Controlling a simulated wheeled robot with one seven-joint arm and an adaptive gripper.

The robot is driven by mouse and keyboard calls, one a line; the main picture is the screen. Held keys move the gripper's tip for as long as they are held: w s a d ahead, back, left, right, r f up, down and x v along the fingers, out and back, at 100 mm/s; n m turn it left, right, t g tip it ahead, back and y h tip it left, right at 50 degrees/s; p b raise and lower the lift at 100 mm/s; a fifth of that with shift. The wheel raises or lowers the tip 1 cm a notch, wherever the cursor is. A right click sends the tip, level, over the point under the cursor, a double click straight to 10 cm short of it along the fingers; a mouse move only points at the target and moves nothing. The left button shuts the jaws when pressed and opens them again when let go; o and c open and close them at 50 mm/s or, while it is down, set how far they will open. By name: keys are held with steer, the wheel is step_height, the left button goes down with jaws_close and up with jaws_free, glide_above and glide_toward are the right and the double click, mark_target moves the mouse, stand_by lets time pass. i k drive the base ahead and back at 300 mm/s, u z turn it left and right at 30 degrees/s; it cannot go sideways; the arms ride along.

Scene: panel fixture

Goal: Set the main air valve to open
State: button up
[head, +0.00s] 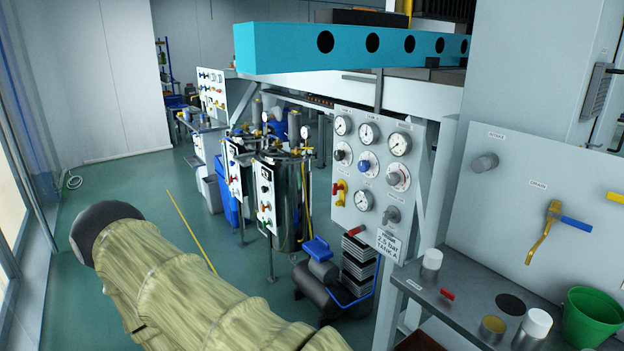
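A gauge panel (375,147) stands right of centre. At its lower left is a small valve with a red and yellow handle (339,192); its label is too small to read. On the grey panel (519,190) at right are a round grey knob (485,162), a yellow valve with a blue lever (552,222) pointing right under a label reading DRAIN, and a yellow handle (616,198) cut by the frame edge. I cannot tell which is the main air valve or its setting. My gripper is not in view; only my sleeved arm shows at lower left.
A grey shelf (465,302) below the right panel holds white-capped jars, a red-handled item (447,294) and a green bucket (592,318). A turquoise beam (345,48) crosses above. Tanks (285,195) and a compressor (322,285) stand behind. Green floor at left is open.

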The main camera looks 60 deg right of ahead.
mark_target(335, 188)
steer(key=z, duration=0.65)
steer(key=i, duration=1.25)
steer(key=z, duration=1.4)
steer(key=i, duration=0.2)
